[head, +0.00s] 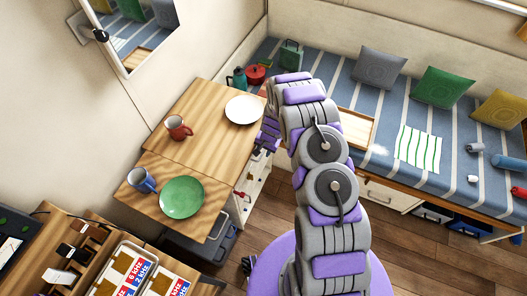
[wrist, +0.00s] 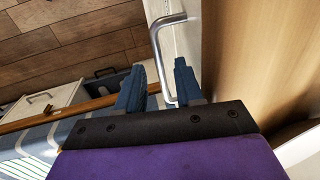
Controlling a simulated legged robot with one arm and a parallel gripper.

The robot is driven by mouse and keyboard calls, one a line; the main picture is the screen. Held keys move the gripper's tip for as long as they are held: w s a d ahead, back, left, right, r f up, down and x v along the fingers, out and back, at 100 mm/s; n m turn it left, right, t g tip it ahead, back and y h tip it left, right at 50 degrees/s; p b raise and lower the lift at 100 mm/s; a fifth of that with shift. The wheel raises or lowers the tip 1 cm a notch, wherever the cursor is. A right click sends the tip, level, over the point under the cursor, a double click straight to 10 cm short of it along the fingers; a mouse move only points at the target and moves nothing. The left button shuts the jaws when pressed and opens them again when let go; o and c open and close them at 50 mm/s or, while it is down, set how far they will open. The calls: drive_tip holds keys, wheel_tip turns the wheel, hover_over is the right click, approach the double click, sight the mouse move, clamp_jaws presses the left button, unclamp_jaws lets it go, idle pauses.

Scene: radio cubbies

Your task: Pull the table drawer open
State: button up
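The wooden table (head: 205,108) stands against the wall in the head view. My gripper (head: 265,142) is at the table's right edge, and the drawer front there is mostly hidden by my arm. In the wrist view my gripper (wrist: 160,88) has its two blue-grey fingers apart. A silver bar handle (wrist: 158,48) on a pale front passes between the fingers, with a gap to at least one of them. I cannot tell whether either finger touches it. The drawer shows no clear opening.
A white plate (head: 243,109), red mug (head: 178,128), blue mug (head: 141,180) and green plate (head: 182,197) stand on the table surfaces. A striped bed (head: 395,110) with a wooden tray (head: 356,129) lies to the right. Wooden floor (head: 420,257) is free at lower right.

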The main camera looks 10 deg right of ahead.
drive_tip(key=shift+w+f, duration=0.1)
drive_tip(key=shift+f, duration=0.25)
clamp_jaws()
idle(1.3)
